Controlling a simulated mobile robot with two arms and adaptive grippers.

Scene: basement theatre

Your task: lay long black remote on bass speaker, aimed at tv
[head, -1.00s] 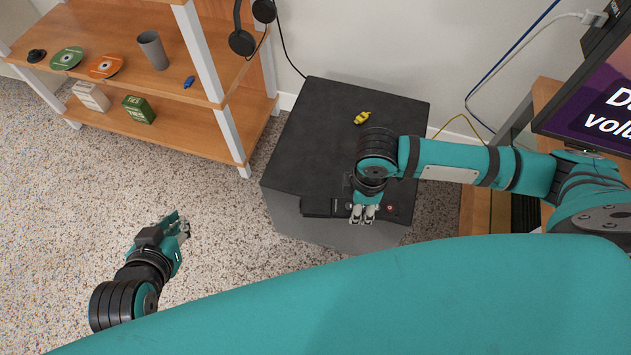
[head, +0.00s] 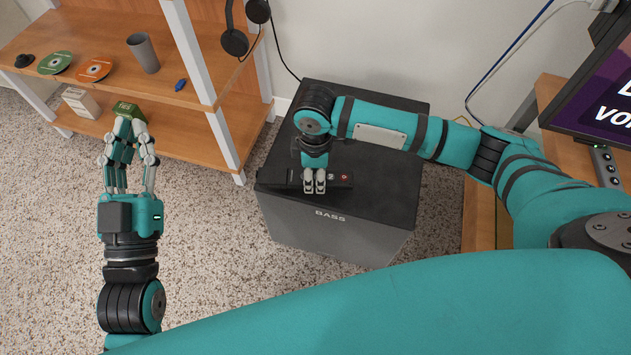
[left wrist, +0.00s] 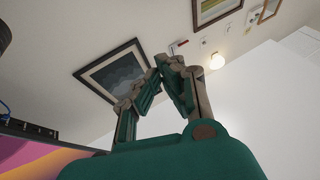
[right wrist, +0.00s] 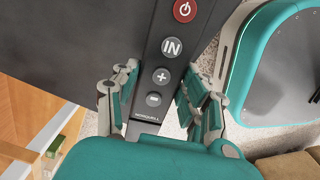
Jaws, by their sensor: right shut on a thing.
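The long black remote (head: 342,179) lies lengthwise along the front of the bass speaker's top, its red power button end to the right, towards the tv (head: 600,100). My right gripper (head: 315,182) is shut across it; buttons show between the fingers in the right wrist view (right wrist: 160,95). I cannot tell whether the remote touches the top. The bass speaker (head: 335,228) is a dark box marked BASS, partly hidden by my right arm. My left gripper (head: 131,125) is raised over the floor at left, empty, its fingertips together in the left wrist view (left wrist: 158,68).
A wooden shelf (head: 180,150) stands at left with discs, a grey cup (head: 143,53) and small boxes. The tv stand (head: 548,100) is at right. The right part of the speaker top is clear.

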